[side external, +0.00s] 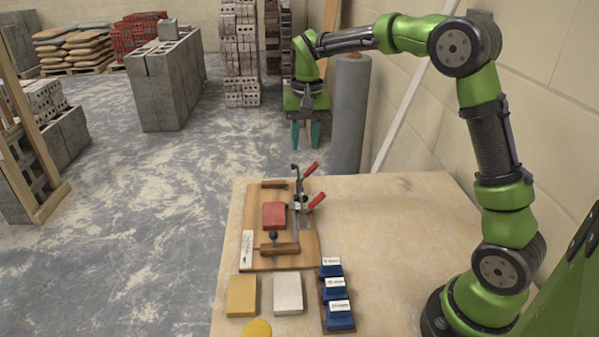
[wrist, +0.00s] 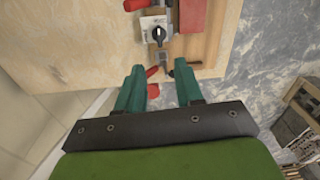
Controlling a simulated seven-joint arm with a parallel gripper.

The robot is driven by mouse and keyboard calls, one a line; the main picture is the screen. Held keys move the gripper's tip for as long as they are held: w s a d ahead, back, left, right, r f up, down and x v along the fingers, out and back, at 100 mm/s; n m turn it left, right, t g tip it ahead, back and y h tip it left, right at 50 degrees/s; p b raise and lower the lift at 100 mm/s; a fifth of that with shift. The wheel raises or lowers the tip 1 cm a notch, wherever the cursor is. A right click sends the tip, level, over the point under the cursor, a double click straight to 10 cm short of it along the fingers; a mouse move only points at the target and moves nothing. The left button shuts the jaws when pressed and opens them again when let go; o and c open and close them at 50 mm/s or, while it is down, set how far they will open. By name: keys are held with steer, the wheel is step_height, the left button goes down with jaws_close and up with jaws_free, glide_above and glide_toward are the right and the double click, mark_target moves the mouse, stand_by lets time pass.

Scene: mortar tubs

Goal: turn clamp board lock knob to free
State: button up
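The clamp board (side external: 254,220) lies on the left part of the table, with a red block (side external: 274,215) between wooden stops. A red-handled clamp (side external: 312,200) stands at its right side. In the wrist view, a black knob (wrist: 159,34) sits on a light plate (wrist: 146,25) beside the red block (wrist: 192,14). The knob is too small to read clearly in the side view. My gripper (side external: 305,145) is open and empty, above and beyond the board's far edge, fingers down. In the wrist view, its green fingertips (wrist: 158,70) are apart, short of the knob, near a red handle.
Yellow (side external: 241,295) and white (side external: 288,293) blocks lie before the board, beside labelled blue pieces (side external: 340,316) in a holder. The table's right side (side external: 400,230) is clear. A grey roll (side external: 350,115) stands behind the table, right of my gripper.

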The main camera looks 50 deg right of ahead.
mark_target(302, 191)
steer(key=shift+m, duration=0.6)
steer(key=f, duration=1)
steer(key=w+f, duration=0.1)
steer(key=f, duration=0.4)
steer(key=shift+d, duration=0.25)
jaws_close()
